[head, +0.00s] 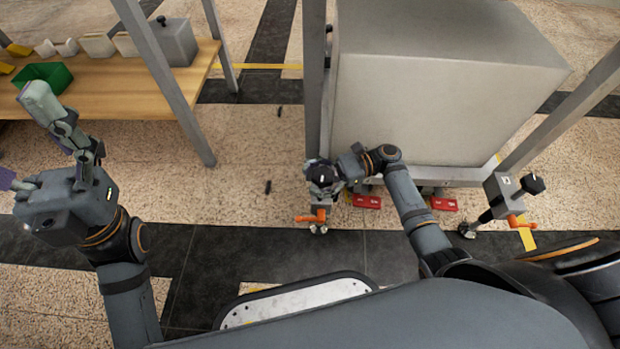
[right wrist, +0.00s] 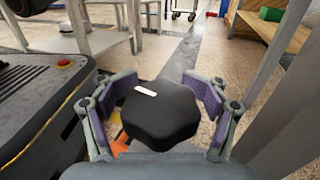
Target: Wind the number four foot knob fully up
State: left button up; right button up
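The foot knob is a black, lobed knob with a white mark (head: 320,172), on top of a levelling foot at the front left corner of the big grey block's frame. In the right wrist view the knob (right wrist: 160,115) sits between the purple pads. My right gripper (head: 328,178) is around it from above, its fingers spread to either side; whether a pad touches the knob is unclear. An orange lever (head: 312,217) shows below on the foot. My left gripper (head: 28,140) is open and empty at the left. No number is readable on the foot.
Another foot with a black knob (head: 532,184) stands at the right. Red blocks (head: 367,201) lie under the frame. A wooden table (head: 130,92) with a green bin (head: 44,75) is at the left. Steel posts (head: 313,80) stand close to my right gripper. The floor between table and frame is mostly clear.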

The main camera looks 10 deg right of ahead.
jog(key=d, duration=1.2)
jog(key=shift+w, duration=0.45)
